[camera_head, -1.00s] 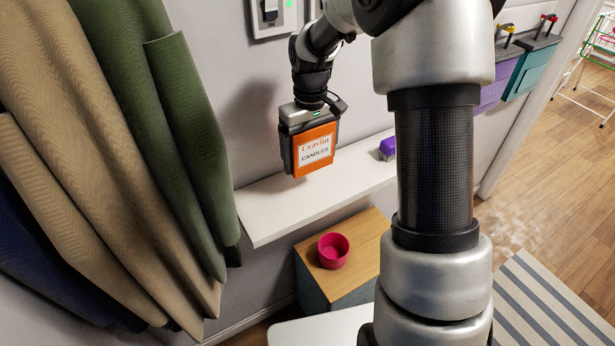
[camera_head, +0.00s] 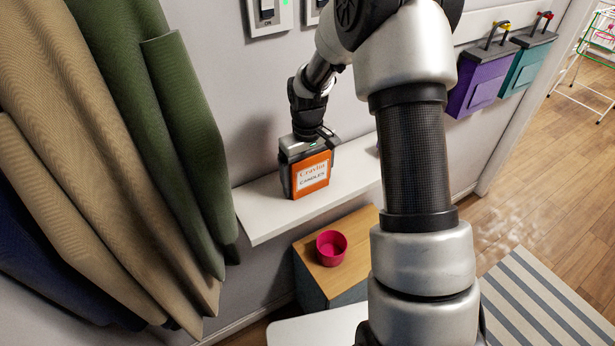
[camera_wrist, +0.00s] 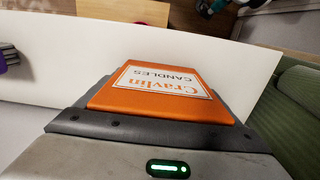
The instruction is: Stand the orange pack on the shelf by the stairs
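The orange pack (camera_head: 312,174), with a white label reading "Cravlin Candles", is upright at the white wall shelf (camera_head: 268,212). My gripper (camera_head: 307,162) holds it from above, with a dark finger along each side. The pack's lower end appears at or just over the shelf top; I cannot tell whether it touches. In the wrist view the pack (camera_wrist: 160,95) lies between the fingers, with the shelf (camera_wrist: 225,62) behind it.
Green and tan coats (camera_head: 185,130) hang close to the shelf's left end. A pink bowl (camera_head: 331,248) sits on a wooden-topped cabinet (camera_head: 362,238) below. Purple (camera_head: 480,84) and teal (camera_head: 527,68) boxes hang on the wall at right. The shelf's left part is bare.

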